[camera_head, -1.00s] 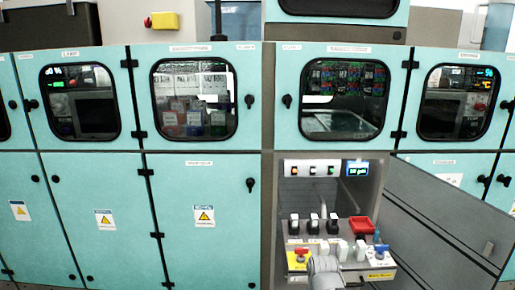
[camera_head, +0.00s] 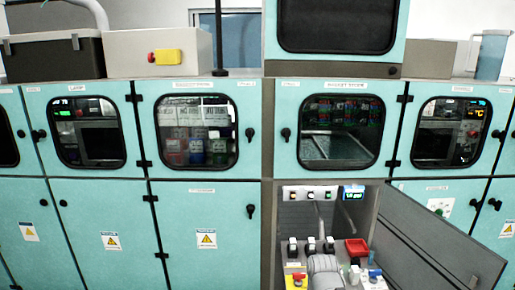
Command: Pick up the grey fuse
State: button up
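I cannot make out a grey fuse for certain. Small pale block-like pieces (camera_head: 355,274) stand on the panel in the open lower compartment, right of a rounded grey part of my arm (camera_head: 324,268). They are too small to tell apart, and one of them may be the fuse. My arm rises from the bottom edge and hides the middle of the panel. My gripper's fingers do not show.
Black-and-white switches (camera_head: 311,245) stand behind my arm, beside a red tray (camera_head: 357,248). A red knob (camera_head: 299,279) and a blue knob (camera_head: 375,274) flank the panel. The open grey door (camera_head: 435,240) bounds the right side.

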aim_at(329, 242)
jog(key=k, duration=0.65)
jog(key=z, duration=0.45)
jog(key=i, duration=1.35)
jog(key=u, duration=0.45)
